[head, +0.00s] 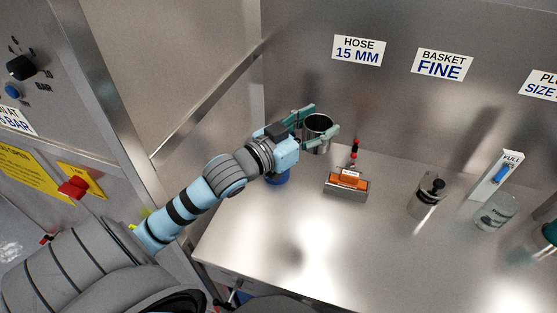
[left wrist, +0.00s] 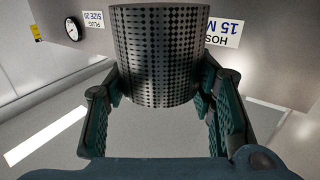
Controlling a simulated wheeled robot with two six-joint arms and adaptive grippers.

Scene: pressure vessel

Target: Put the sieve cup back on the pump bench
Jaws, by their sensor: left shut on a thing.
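The sieve cup (head: 317,127) is a round metal cup with its open top up. My left gripper (head: 322,122) is shut on it, one finger on each side, over the back left of the pump bench (head: 310,235). In the left wrist view, the cup's perforated wall (left wrist: 160,50) fills the upper middle between the green fingers (left wrist: 160,85). I cannot tell whether the cup's base touches the bench. My right gripper is not in view.
A blue round thing (head: 278,178) sits below my left wrist. An orange-topped block (head: 348,184), a metal canister (head: 429,195) and a glass jar (head: 495,212) by a FULL gauge (head: 497,176) stand to the right. The bench's front middle is clear.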

